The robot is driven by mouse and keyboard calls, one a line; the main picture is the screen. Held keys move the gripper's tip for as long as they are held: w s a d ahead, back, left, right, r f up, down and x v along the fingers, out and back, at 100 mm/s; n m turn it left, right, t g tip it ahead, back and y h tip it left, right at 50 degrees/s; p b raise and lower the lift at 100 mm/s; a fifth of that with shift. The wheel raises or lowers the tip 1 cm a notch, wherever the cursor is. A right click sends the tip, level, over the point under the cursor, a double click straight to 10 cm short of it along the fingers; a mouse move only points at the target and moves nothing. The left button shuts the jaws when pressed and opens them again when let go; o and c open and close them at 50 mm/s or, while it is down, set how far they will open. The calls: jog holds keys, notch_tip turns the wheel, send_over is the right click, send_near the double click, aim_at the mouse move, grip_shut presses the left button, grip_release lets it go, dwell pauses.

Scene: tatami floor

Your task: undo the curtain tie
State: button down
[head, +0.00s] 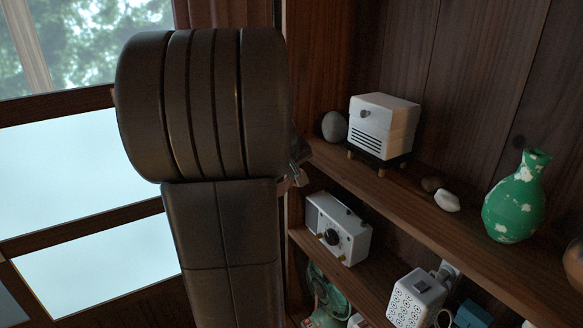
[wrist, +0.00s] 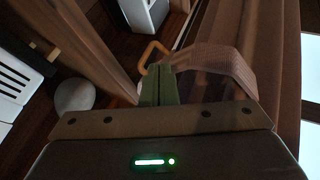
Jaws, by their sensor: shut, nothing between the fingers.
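In the wrist view, a pale woven curtain tie (wrist: 232,62) bends round the brownish-pink curtain (wrist: 275,70). Its left end comes close to a yellow-orange hook (wrist: 150,49). I cannot tell whether the tie's end is on the hook. My gripper (wrist: 158,70) shows as green fingers, closed together with nothing between them. The fingertips are just in front of the hook and beside the tie's left end; whether they touch is unclear. In the head view a strip of curtain (head: 232,12) shows at the top; my arm hides the tie and hook.
A wooden shelf (head: 470,230) on the right holds a white vented box (head: 385,122), a grey stone (head: 335,126) and a green vase (head: 515,200). A white radio-like box (head: 338,228) stands lower. A paned window (head: 80,180) is at the left. A wooden post (wrist: 105,45) is left of the fingers.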

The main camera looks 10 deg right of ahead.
jog(key=x, duration=0.5)
jog(key=shift+w+f, duration=0.1)
jog(key=shift+f, duration=0.1)
jog(key=shift+d, duration=0.15)
jog(key=d, duration=0.1)
jog(key=d+p, duration=0.1)
jog(key=d, duration=0.1)
jog(key=shift+w, duration=0.25)
jog(key=shift+r, duration=0.2)
